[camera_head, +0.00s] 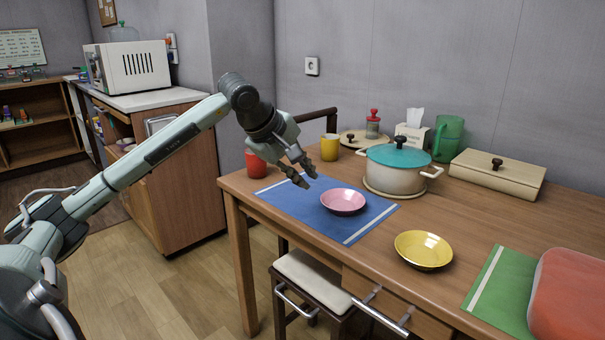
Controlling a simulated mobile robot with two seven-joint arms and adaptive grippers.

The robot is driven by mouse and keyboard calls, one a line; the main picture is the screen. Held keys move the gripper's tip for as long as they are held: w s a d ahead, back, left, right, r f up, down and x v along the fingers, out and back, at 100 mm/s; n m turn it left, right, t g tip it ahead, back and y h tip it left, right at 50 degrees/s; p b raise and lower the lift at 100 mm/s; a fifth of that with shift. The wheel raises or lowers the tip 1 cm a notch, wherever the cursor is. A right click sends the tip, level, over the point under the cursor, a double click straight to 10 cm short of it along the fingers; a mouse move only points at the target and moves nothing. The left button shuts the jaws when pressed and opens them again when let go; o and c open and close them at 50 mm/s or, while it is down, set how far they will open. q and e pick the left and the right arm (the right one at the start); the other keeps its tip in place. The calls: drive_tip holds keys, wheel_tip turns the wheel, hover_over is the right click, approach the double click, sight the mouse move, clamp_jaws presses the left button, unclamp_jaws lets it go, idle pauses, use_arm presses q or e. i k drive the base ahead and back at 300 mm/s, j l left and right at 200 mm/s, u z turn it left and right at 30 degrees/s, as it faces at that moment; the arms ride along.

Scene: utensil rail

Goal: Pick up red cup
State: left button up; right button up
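The red cup (256,164) stands at the far left corner of the wooden table, beside the blue placemat. My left gripper (307,180) hangs above the blue placemat (282,196), to the right of the cup, and partly covers the cup's right side. Its two fingers point down and right with a gap between them and nothing visible held. My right gripper is not in view.
A pink plate (343,202) is on the blue mat. A yellow cup (329,147), a teal-lidded pot (397,171) and a green pitcher (447,139) stand farther back. A yellow plate (423,250) is nearer. A stool (312,277) stands at the table's front.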

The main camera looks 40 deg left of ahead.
sight(256, 168)
drive_tip(key=u, duration=1.5)
